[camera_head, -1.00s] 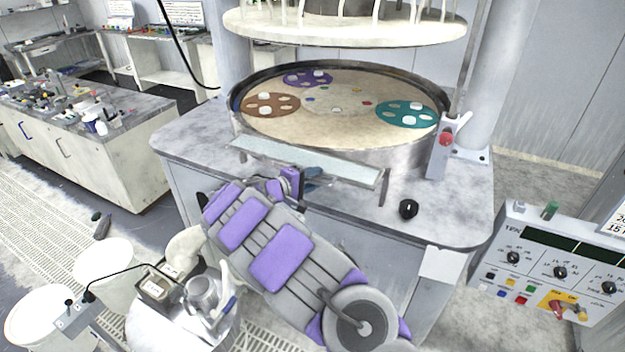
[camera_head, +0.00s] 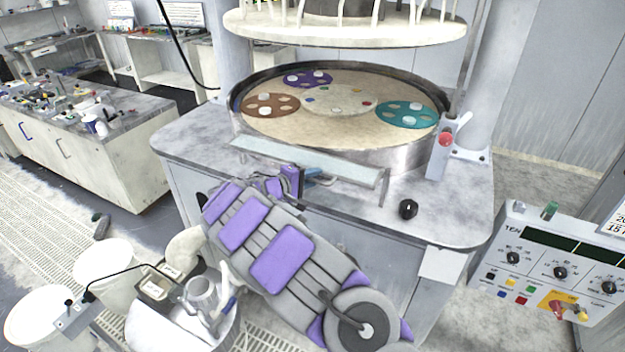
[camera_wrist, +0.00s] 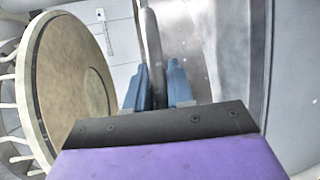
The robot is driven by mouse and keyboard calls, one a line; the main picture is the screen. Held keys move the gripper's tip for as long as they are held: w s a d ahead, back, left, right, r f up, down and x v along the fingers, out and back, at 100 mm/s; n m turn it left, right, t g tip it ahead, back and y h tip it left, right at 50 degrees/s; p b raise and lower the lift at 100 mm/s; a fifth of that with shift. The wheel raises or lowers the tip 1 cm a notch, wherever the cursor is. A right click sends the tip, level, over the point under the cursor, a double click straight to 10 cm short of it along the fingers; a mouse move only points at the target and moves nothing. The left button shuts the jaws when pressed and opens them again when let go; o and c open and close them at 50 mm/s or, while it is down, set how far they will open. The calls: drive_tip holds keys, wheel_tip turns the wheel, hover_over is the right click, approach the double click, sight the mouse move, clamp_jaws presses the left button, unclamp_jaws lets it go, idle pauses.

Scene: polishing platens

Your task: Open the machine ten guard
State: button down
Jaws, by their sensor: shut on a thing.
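The machine ten guard (camera_head: 270,152) is a long pale panel in a grey frame, along the front of the round platen in the head view. It lies low, well below the raised upper plate. My gripper (camera_head: 314,178), with blue fingers, is at the panel's front edge, near its middle. In the wrist view my gripper (camera_wrist: 159,88) is shut on a grey bar (camera_wrist: 151,45), which runs up between the fingers. The bar appears to belong to the guard; its lower part is hidden by the gripper body.
The platen (camera_head: 270,130) holds brown, purple and teal carriers. A post with a red button (camera_head: 446,139) stands at its right, and a black knob (camera_head: 408,209) sits on the machine top. A control box marked TEN (camera_head: 545,265) is at right. Buckets (camera_head: 45,315) stand lower left.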

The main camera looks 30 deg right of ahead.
drive_tip(key=shift+w+d+r+y+p, duration=0.1)
drive_tip(key=shift+r+y+p, duration=0.1)
drive_tip(key=shift+r+p, duration=0.45)
drive_tip(key=shift+w+d+r+y+p, duration=0.1)
drive_tip(key=shift+r+y+p, duration=0.15)
drive_tip(key=shift+r, duration=0.65)
drive_tip(key=c, duration=1.1)
unclamp_jaws()
drive_tip(key=v, duration=0.5)
drive_tip(key=p+v, duration=0.1)
drive_tip(key=v, duration=0.5)
drive_tip(key=p+v, duration=0.1)
drive_tip(key=v, duration=0.5)
drive_tip(key=shift+w+a+r, duration=0.1)
drive_tip(key=shift+w+a, duration=0.15)
